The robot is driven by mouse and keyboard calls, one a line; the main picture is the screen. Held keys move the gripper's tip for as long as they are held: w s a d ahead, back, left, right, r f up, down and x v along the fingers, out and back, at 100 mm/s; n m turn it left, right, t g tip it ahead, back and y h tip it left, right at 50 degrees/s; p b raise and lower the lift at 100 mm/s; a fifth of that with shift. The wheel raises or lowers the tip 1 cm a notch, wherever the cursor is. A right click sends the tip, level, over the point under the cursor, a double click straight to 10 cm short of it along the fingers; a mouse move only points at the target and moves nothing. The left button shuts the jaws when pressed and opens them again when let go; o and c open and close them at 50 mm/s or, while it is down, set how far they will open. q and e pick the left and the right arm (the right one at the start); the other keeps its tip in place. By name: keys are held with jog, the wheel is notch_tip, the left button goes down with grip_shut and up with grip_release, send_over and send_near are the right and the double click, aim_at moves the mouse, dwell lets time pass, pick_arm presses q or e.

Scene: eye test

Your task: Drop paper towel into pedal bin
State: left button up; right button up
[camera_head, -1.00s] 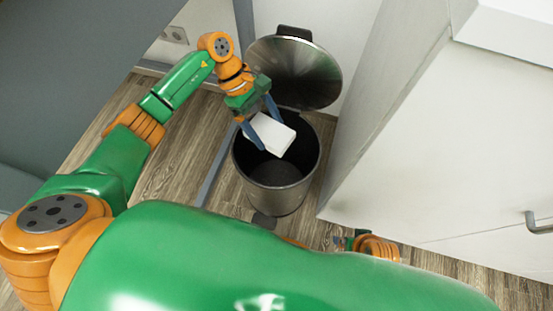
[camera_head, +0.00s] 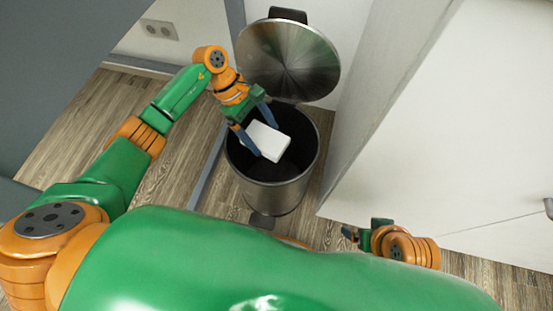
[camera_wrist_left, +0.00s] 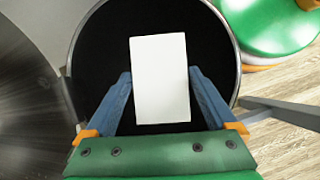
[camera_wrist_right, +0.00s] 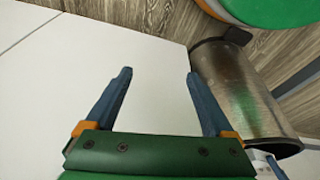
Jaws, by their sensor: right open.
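The paper towel (camera_head: 269,142) is a white block-shaped pack. My left gripper (camera_head: 262,133) is shut on it, one finger against each long side, and holds it over the open mouth of the pedal bin. In the left wrist view the towel (camera_wrist_left: 160,80) sits between the fingertips, with the dark bin interior behind it. The pedal bin (camera_head: 270,197) is a metal cylinder with its round lid (camera_head: 288,62) standing open at the back. My right gripper (camera_head: 349,233) is open and empty, low to the right of the bin. The bin also shows in the right wrist view (camera_wrist_right: 235,85).
A white cabinet (camera_head: 460,130) stands close to the right of the bin. A white wall with a socket (camera_head: 160,29) is behind. A grey panel (camera_head: 60,60) fills the upper left.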

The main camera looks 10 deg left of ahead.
pick_arm(q)
jog(key=shift+r, duration=0.1)
jog(key=p+v, duration=0.1)
jog(key=v, duration=0.5)
jog(key=shift+r, duration=0.15)
jog(key=shift+a+r, duration=0.25)
pick_arm(e)
jog(key=x, duration=0.3)
jog(key=shift+f, duration=0.35)
jog(key=shift+s, duration=0.1)
